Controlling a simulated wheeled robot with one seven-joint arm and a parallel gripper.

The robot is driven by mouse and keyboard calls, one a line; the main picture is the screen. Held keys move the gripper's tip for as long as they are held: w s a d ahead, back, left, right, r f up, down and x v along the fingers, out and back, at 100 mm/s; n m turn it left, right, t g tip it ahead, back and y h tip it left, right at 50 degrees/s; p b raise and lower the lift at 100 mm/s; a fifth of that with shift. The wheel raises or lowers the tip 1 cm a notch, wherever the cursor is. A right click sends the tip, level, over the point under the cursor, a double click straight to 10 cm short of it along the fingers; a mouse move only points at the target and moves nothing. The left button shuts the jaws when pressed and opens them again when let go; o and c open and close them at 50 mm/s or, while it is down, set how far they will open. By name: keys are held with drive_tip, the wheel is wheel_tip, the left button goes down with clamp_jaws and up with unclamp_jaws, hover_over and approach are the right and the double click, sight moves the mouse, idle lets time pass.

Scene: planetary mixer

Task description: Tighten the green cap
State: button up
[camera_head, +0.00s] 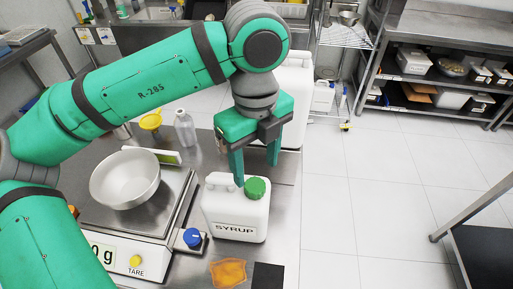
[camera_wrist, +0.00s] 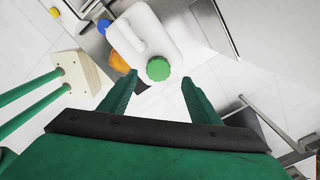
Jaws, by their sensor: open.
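The green cap (camera_head: 255,188) sits on top of a white jug labelled SYRUP (camera_head: 222,209), which stands upright on the steel table. In the wrist view the green cap (camera_wrist: 158,68) shows beyond and between my fingertips, with the white jug (camera_wrist: 148,35) behind it. My gripper (camera_head: 256,170) is open and empty, pointing down just above and behind the cap in the head view. In the wrist view my gripper (camera_wrist: 158,82) has its two fingers spread wider than the cap. I see no contact with the cap. Whether the cap is seated fully cannot be told.
A scale with a white bowl (camera_head: 125,178) stands left of the jug, its blue knob (camera_head: 192,238) close by. A clear bottle (camera_head: 185,129) and a yellow funnel-like item (camera_head: 150,121) stand behind. An orange cloth (camera_head: 228,272) lies in front. A large white machine (camera_head: 293,95) stands behind my gripper.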

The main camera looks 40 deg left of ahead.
sight(254, 184)
wheel_tip(254, 184, down, 5)
drive_tip(key=shift+s+r, duration=0.1)
drive_tip(key=shift+s+a+f, duration=0.1)
drive_tip(key=shift+s+f, duration=0.05)
drive_tip(key=shift+f, duration=0.4)
drive_tip(key=c, duration=1.3)
drive_tip(key=m, duration=0.5)
drive_tip(key=shift+w, duration=0.2)
drive_tip(key=shift+m, duration=0.4)
drive_tip(key=shift+s, duration=0.1)
